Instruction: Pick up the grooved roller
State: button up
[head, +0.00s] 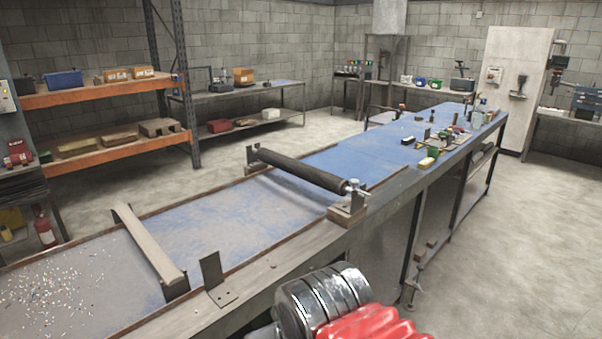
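A long dark roller (297,169) lies across the blue bench bed, held at both ends by brackets. It is the closest match to the grooved roller, but I cannot make out grooves on it at this distance. Its near end has a shiny metal fitting (357,189) above a brown block (346,215). A shiny banded cylinder and a red ridged part show at the bottom edge; they look like part of my arm. I see no gripper fingertips.
A tan crossbar (147,243) spans the bed nearer to me, beside an upright metal bracket (214,279). Small white bits (55,292) lie scattered at lower left. The far bench end (440,133) holds several small items. Bed between crossbar and roller is clear.

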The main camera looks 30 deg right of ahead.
aim_at(337, 186)
jog(key=u, duration=3.25)
jog(key=k, duration=1.7)
jog(key=z, duration=0.05)
